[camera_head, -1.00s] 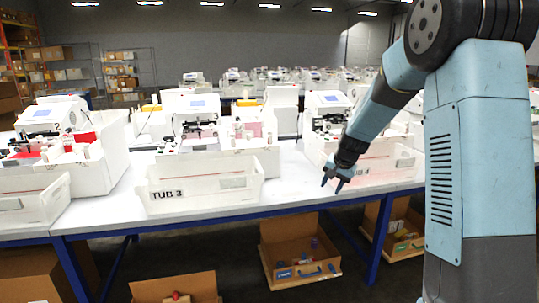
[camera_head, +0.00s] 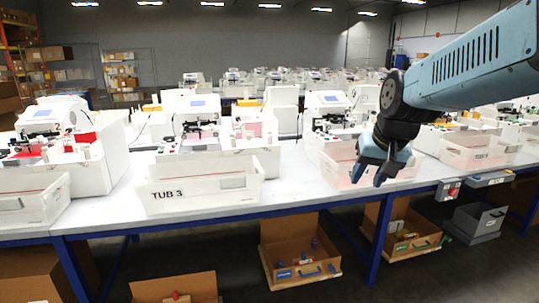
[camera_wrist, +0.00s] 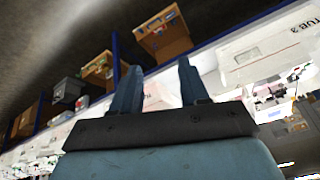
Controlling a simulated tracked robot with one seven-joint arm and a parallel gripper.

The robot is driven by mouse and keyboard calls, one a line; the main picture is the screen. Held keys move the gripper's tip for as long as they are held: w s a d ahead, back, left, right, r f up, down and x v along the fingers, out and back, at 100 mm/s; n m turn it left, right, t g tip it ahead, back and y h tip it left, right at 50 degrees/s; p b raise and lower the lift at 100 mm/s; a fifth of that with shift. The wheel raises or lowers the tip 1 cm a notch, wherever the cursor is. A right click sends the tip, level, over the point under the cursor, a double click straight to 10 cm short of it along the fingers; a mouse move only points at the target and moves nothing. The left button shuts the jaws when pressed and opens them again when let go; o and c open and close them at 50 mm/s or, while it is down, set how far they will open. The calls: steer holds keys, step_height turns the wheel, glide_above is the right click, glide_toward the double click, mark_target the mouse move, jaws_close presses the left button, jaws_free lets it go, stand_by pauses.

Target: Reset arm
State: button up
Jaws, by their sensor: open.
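My blue-grey arm reaches in from the upper right of the head view. My gripper (camera_head: 369,178) points down, in front of a white tub on the right part of the long table (camera_head: 290,205). Its two fingers are apart with nothing between them. In the wrist view my gripper (camera_wrist: 158,85) also shows two separate, empty fingers, with the table edge and tubs behind them. It hides part of that white tub in the head view.
The tub labelled TUB 3 (camera_head: 205,190) stands at the table's front, left of my gripper. Plotter machines (camera_head: 198,120) stand behind it. Open cardboard boxes (camera_head: 300,262) lie under the table, and a grey bin (camera_head: 479,221) stands at the right.

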steer(key=s+d+n, duration=0.1)
steer(key=s, duration=1.2)
steer(key=shift+s+d+n+h, duration=0.2)
steer(key=shift+n+h, duration=0.1)
steer(key=shift+h, duration=0.1)
